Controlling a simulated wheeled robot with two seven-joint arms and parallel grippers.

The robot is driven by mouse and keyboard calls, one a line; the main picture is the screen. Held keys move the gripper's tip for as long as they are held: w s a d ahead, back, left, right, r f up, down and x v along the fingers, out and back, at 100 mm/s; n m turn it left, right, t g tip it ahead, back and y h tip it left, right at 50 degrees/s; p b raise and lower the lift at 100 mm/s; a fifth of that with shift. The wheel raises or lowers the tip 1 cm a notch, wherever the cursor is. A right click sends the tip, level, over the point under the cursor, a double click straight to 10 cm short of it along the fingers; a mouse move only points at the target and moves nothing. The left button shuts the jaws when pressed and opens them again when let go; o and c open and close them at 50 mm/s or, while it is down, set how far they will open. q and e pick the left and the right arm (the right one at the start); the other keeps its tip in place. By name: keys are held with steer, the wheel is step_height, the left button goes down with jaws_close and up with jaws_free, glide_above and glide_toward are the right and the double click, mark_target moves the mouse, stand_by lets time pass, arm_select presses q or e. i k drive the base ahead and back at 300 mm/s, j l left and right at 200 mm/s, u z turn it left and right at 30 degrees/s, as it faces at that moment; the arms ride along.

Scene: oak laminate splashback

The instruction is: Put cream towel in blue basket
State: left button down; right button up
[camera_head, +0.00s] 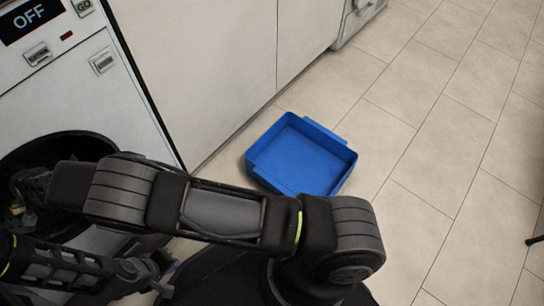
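The blue basket (300,158) is an open, shallow, square-sided tray on the floor beside the white cabinet front. No towel shows inside it. My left gripper (163,279) is low at the left, below the machine's round opening. Its fingers look apart and empty, and it is away from the basket. My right arm crosses the picture toward the left, in front of the basket's near side.
A white front-loading machine (85,95) with an "OFF" display stands at the left, its round opening (75,143) dark. White cabinet doors (205,60) run behind the basket. A grey appliance (357,18) stands farther back.

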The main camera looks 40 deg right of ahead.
mark_target(315, 178)
steer(key=k+l, duration=0.65)
steer(key=k, duration=0.25)
